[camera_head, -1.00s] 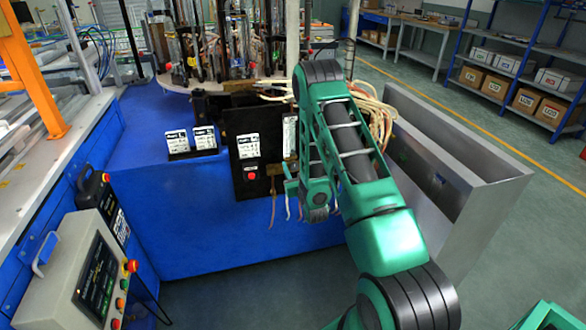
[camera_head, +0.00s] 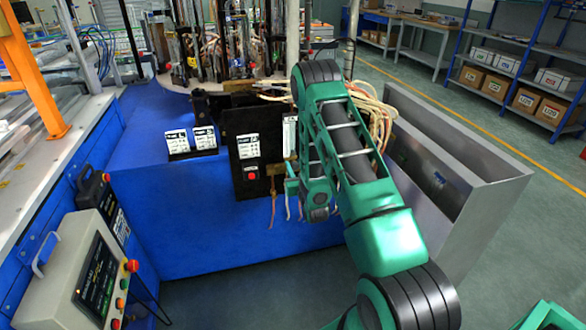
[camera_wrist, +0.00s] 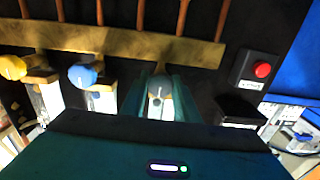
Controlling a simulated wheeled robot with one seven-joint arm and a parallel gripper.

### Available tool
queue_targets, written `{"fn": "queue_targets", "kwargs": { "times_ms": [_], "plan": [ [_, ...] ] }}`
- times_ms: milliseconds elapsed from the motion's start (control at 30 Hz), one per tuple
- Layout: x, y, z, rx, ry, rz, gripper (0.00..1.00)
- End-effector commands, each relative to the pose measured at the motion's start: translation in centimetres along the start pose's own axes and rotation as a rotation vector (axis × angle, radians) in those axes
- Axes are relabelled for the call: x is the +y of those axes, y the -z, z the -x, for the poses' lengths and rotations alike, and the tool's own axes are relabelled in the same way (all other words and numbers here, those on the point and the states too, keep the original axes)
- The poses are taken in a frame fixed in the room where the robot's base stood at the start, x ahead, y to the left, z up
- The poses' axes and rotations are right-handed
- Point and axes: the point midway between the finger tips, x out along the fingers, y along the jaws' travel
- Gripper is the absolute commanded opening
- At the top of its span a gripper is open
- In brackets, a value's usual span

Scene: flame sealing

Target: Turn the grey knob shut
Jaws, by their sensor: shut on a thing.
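The grey knob (camera_wrist: 160,87) is in the middle of the wrist view, on a valve below a brass bar (camera_wrist: 110,40). A pale line marks its face and looks nearly upright in the picture. My gripper (camera_wrist: 158,92) has one teal finger on each side of the knob and is shut on it. In the head view my gripper (camera_head: 292,187) is at the right side of the black panel; my arm hides the grey knob there.
A blue knob (camera_wrist: 82,76) and a yellow knob (camera_wrist: 12,67) sit in a row to the left of the grey one. A red button (camera_wrist: 262,70) is to the right. Copper-coloured tubes (camera_wrist: 140,15) run above the brass bar. A grey metal trough (camera_head: 470,185) stands right of my arm.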

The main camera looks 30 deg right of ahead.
Motion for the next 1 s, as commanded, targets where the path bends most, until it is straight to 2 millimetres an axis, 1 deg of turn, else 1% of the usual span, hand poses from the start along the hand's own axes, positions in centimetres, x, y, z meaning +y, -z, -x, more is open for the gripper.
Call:
{"fn": "queue_targets", "kwargs": {
  "times_ms": [33, 67, 100, 367, 467, 567, 800, 1000],
  "plan": [
    [-0.3, -0.1, 0.1, -0.002, 0.003, -0.003, 0.35],
    [-0.3, -0.1, 0.1, -0.002, 0.003, -0.003, 0.42],
    [-0.3, -0.1, 0.0, -0.002, 0.003, -0.003, 0.45],
    [-0.1, -0.1, 0.1, -0.001, 0.002, -0.001, 0.45],
    [-0.1, -0.1, 0.5, -0.002, 0.001, -0.001, 0.45],
    [-0.1, -0.1, 1.7, -0.004, 0.001, -0.001, 0.45],
    [-0.2, -0.2, 6.2, -0.007, 0.002, -0.001, 0.45],
    [-0.2, -0.2, 9.2, -0.005, 0.002, -0.002, 0.45]
  ]
}}
